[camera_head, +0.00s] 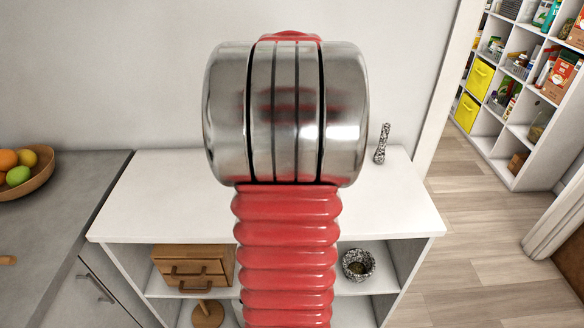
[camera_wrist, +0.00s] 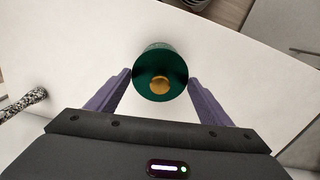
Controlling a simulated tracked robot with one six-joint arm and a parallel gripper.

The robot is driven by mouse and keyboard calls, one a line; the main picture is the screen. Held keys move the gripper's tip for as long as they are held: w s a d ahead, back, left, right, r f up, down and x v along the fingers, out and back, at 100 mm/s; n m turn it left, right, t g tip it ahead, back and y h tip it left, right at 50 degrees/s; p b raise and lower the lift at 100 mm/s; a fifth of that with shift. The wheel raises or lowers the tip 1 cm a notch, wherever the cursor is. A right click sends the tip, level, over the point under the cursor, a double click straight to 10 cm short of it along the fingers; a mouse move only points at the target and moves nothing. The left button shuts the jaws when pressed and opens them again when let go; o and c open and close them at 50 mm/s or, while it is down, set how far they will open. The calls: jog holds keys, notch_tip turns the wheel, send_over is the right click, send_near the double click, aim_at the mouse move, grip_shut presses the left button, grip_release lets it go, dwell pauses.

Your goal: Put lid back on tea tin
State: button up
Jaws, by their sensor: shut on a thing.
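In the wrist view, the green round lid (camera_wrist: 150,85) with a gold knob (camera_wrist: 160,85) faces the camera between the two purple fingers. My gripper (camera_wrist: 159,77) is shut on it, one finger at each side. A dark green side wall (camera_wrist: 157,48) shows beyond the lid's face. I cannot tell whether this wall is only the lid's or also the tea tin's under it, nor whether they touch. No separate tin shows in either view. In the head view, my arm hides the gripper and the lid.
The white shelf top (camera_head: 160,190) is mostly clear. Below are a small wooden drawer box (camera_head: 190,267) and a speckled mortar (camera_head: 358,265). A fruit bowl (camera_head: 35,178) sits at left.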

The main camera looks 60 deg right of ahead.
dwell(0.7)
jog(key=o, duration=1.1)
jog(key=shift+o, duration=0.6)
jog(key=shift+w, duration=0.1)
jog(key=shift+r, duration=3.5)
jog(key=shift+c, duration=0.6)
grip_shut()
jog(key=shift+f, duration=2.05)
